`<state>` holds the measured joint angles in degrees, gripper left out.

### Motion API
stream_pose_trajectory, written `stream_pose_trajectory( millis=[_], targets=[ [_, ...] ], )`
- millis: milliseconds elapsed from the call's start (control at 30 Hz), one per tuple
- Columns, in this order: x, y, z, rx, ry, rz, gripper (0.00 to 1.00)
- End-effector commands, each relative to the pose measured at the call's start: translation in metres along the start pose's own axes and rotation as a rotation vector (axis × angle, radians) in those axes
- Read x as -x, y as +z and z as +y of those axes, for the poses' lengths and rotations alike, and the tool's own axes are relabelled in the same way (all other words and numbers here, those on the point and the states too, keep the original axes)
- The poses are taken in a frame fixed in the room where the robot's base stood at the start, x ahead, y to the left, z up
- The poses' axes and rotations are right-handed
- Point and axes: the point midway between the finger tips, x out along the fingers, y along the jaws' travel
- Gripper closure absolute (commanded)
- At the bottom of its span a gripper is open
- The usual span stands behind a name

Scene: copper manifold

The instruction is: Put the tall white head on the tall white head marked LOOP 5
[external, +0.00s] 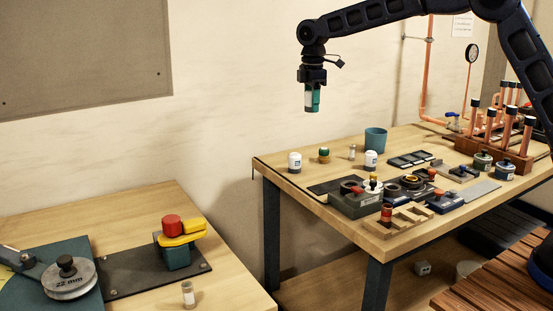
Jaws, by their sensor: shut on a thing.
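My gripper (312,86) is high in the air above the back left of the right-hand bench, pointing down. It is shut on a small upright piece (311,101) that looks part white and part green; the jaws cover its top. Two white-topped heads with dark bands stand on the bench: one at the back left corner (295,160) and another white head (371,158) in front of the teal cup. A slim pale cylinder (352,152) stands between them. Their markings are too small to read, so I cannot tell which is LOOP 5.
A green-topped piece (324,154) and a teal cup (376,139) stand nearby. Dark fixtures and a wooden rack (401,218) fill the bench front; upright copper pipes (500,130) are at right. The left table (130,212) holds a bending tool and red-yellow fixture.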

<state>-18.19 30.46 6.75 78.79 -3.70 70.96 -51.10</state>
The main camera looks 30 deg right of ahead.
Motion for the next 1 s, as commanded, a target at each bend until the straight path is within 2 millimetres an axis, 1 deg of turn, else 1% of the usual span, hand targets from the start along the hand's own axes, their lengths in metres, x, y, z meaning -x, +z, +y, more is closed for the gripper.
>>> stream_pose_trajectory(
  millis=[33, 100, 233, 300, 400, 533, 667, 1000],
  targets=[
    [0.004, -0.005, 0.015, -0.008, 0.002, 0.002, 0.82],
    [0.011, -0.011, 0.031, -0.018, 0.001, 0.002, 0.82],
    [0.021, -0.018, 0.055, -0.035, 0.000, 0.002, 0.82],
    [0.025, -0.021, 0.065, -0.042, 0.000, 0.002, 0.82],
    [0.029, -0.023, 0.074, -0.049, 0.000, 0.001, 0.82],
    [0.028, -0.024, 0.080, -0.053, -0.001, 0.000, 0.82],
    [0.011, -0.024, 0.080, -0.054, -0.003, -0.001, 0.82],
    [-0.063, -0.024, 0.080, -0.054, -0.003, -0.001, 0.82]
  ],
)
